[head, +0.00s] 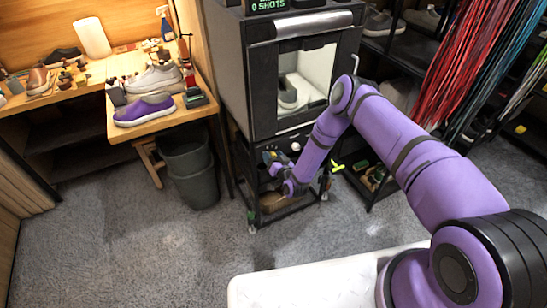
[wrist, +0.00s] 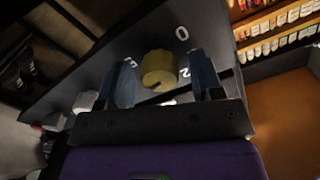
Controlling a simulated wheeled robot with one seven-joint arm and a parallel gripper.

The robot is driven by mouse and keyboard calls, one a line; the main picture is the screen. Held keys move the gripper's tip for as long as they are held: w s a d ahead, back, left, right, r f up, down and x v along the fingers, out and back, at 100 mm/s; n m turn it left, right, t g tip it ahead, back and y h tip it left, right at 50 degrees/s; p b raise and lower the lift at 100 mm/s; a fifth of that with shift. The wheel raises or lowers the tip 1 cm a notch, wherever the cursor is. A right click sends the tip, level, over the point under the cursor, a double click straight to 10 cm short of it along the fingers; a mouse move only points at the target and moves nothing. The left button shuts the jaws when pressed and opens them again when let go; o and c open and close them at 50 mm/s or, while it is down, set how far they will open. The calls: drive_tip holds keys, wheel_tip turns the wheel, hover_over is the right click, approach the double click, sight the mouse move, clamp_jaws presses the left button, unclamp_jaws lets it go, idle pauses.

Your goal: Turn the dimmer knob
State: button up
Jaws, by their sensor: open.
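The dimmer knob appears as a round yellow knob (wrist: 158,70) on a dark panel (wrist: 100,45) marked 0, 2 and 3 in the wrist view. My gripper (wrist: 161,59) is open, with one blue finger on each side of the knob and a visible gap to each. I cannot tell how deep the fingers reach around it. In the head view my gripper (head: 272,158) is at the front of the lower panel of the black photo booth (head: 262,90), and the yellow knob is not clear there.
A white knob (head: 296,146) sits on the booth panel right of my gripper. A low black rack (head: 272,205) stands below. A grey bin (head: 190,165) and a bench with a purple sneaker (head: 145,110) are at left. The carpet in front is clear.

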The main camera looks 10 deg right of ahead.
drive_tip(key=c, duration=0.9)
drive_tip(key=shift+n, duration=0.4)
drive_tip(key=n, duration=0.3)
drive_tip(key=shift+a+n, duration=0.1)
drive_tip(key=shift+n, duration=0.2)
drive_tip(key=n, duration=0.4)
drive_tip(key=shift+n, duration=0.3)
drive_tip(key=o, duration=0.9)
drive_tip(key=shift+s, duration=0.1)
